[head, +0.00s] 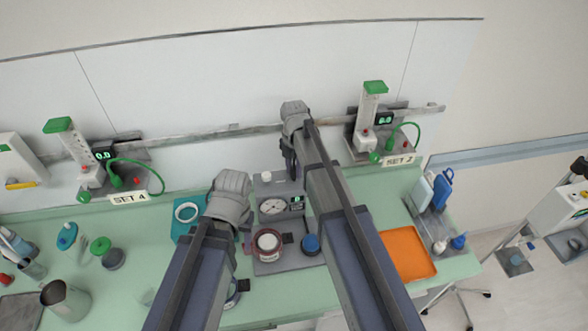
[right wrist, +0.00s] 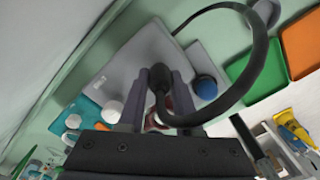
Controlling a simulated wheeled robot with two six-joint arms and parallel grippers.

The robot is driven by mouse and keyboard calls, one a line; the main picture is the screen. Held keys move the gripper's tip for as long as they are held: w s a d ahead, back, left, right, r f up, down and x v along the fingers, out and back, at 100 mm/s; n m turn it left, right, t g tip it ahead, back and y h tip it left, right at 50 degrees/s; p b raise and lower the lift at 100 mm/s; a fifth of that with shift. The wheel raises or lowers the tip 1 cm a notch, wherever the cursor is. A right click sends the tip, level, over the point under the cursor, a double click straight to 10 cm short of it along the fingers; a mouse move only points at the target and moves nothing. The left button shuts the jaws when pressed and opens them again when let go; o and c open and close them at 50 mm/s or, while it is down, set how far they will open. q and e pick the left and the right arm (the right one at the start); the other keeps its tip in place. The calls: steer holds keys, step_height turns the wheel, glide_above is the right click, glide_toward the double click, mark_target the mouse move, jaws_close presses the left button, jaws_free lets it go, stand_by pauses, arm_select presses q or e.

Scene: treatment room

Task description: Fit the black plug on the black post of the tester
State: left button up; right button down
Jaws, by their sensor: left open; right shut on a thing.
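The tester (head: 258,190) is a grey unit on the green bench, with a round gauge, a small green display, a white knob and a red-ringed white cup. In the right wrist view its grey body (right wrist: 135,62) lies beyond the fingers. My right gripper (right wrist: 158,82) is shut on the black plug (right wrist: 160,76), whose thick black cable arcs to the right. In the head view my right gripper (head: 291,160) is over the tester's back edge, largely hidden by my arm. My left gripper (head: 238,222) is open beside the tester's left side. I cannot make out the black post.
A blue knob (head: 311,243) is at the tester's front right. An orange tray (head: 408,254) lies to the right, a teal tray (head: 184,230) to the left. Flowmeter stands, SET 4 (head: 85,160) and SET 2 (head: 370,115), are along the back.

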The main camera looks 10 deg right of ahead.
steer(key=shift+f+b, duration=0.9)
stand_by(0.5)
steer(key=c, duration=0.5)
jaws_free()
steer(key=shift+r, duration=0.1)
step_height(320, 180, up, 7)
steer(key=p, duration=0.7)
stand_by(0.4)
